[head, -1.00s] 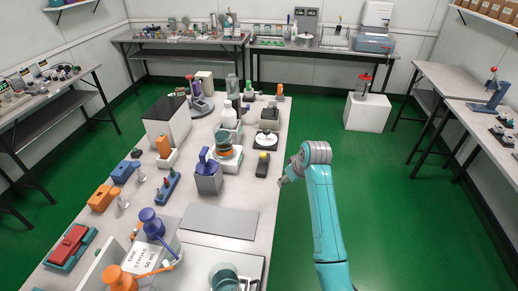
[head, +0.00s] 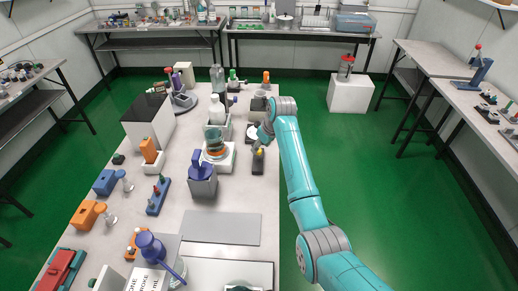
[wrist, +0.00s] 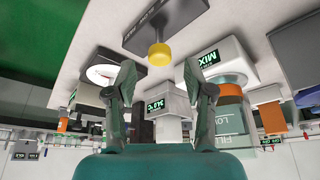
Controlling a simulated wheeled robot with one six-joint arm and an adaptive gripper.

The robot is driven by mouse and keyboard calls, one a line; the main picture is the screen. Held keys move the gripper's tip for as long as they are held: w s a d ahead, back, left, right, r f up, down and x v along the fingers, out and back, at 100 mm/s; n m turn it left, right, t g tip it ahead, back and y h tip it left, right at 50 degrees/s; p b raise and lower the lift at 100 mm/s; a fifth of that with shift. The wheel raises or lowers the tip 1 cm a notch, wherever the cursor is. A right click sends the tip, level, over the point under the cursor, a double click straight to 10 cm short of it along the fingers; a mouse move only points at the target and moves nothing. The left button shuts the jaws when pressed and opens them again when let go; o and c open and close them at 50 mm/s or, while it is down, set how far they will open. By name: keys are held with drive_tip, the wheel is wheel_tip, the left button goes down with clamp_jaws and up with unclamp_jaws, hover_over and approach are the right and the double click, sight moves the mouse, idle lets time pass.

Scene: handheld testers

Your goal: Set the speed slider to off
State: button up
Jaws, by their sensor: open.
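A dark, narrow slider box (head: 257,167) lies near the right edge of the long table. It has a yellow knob (head: 260,152) at its far end in the head view. The knob shows just past the fingertips, with no visible contact. In the head view my gripper (head: 262,143) is at the knob.
A white device marked MIX (wrist: 222,62) stands close to the right finger in the wrist view. A white dial scale (wrist: 103,73) is near the left finger. A grey mat (head: 222,228) lies nearer on the table.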

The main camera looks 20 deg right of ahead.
sight(258, 155)
drive_tip(key=shift+x, duration=1.4)
clamp_jaws()
